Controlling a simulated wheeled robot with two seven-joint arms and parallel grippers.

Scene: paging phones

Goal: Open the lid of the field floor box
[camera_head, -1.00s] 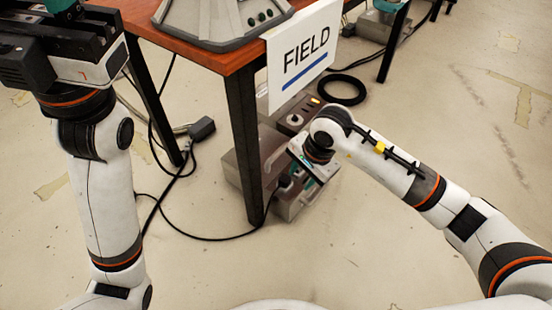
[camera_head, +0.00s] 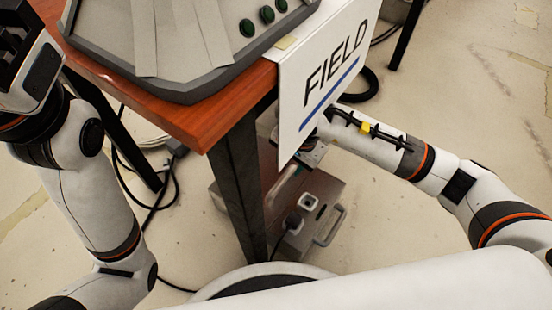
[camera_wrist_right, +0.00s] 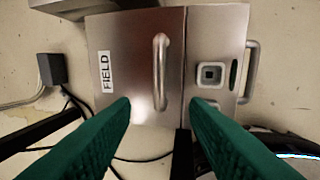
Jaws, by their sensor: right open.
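The field floor box (camera_head: 328,188) is a brushed-metal box on the floor, partly behind the table leg. In the right wrist view its lid (camera_wrist_right: 135,30) looks shut, with a FIELD label (camera_wrist_right: 105,70) and a raised bar handle (camera_wrist_right: 160,72). A square socket (camera_wrist_right: 211,73) sits on the part to the right. My right gripper (camera_wrist_right: 160,106) is open and empty, its green fingers above the box with the handle ahead between them. In the head view the sign partly hides this gripper. My left gripper (camera_head: 18,45) is at the top left, cut by the frame edge.
A wooden table (camera_head: 180,125) with a grey console (camera_head: 190,45) and a hanging FIELD sign (camera_head: 328,72) overhangs the box. A dark table leg (camera_head: 237,190) stands close to it. Cables lie on the floor. A second handle (camera_wrist_right: 251,72) is on the box's right side.

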